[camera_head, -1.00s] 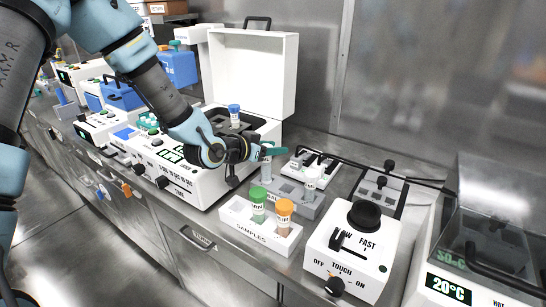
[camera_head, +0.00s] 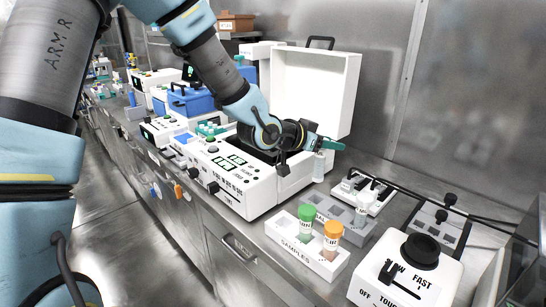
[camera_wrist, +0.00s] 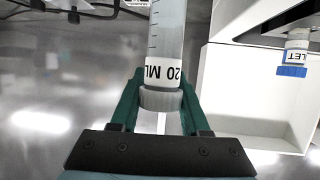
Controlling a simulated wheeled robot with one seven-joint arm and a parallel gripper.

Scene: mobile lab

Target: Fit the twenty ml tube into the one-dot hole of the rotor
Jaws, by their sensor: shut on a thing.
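My gripper (camera_head: 322,145) is shut on the twenty ml tube (camera_head: 319,168), which hangs at the right side of the open white centrifuge (camera_head: 292,186). In the wrist view, the green fingers (camera_wrist: 162,78) close around the tube's pale cap, and the clear tube (camera_wrist: 167,40) shows its "20 ML" label and graduation marks. The rotor and its hole dots are hidden behind my arm in the head view. A blue-capped tube (camera_wrist: 294,58) shows at the upper right of the wrist view, with a label partly reading "LET".
The raised centrifuge lid (camera_head: 318,92) stands behind my gripper. In front is a white samples rack (camera_head: 292,245) with green-capped (camera_head: 306,220) and orange-capped (camera_head: 332,236) tubes. A grey rack (camera_head: 350,222) and a white touch mixer (camera_head: 410,270) stand to the right.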

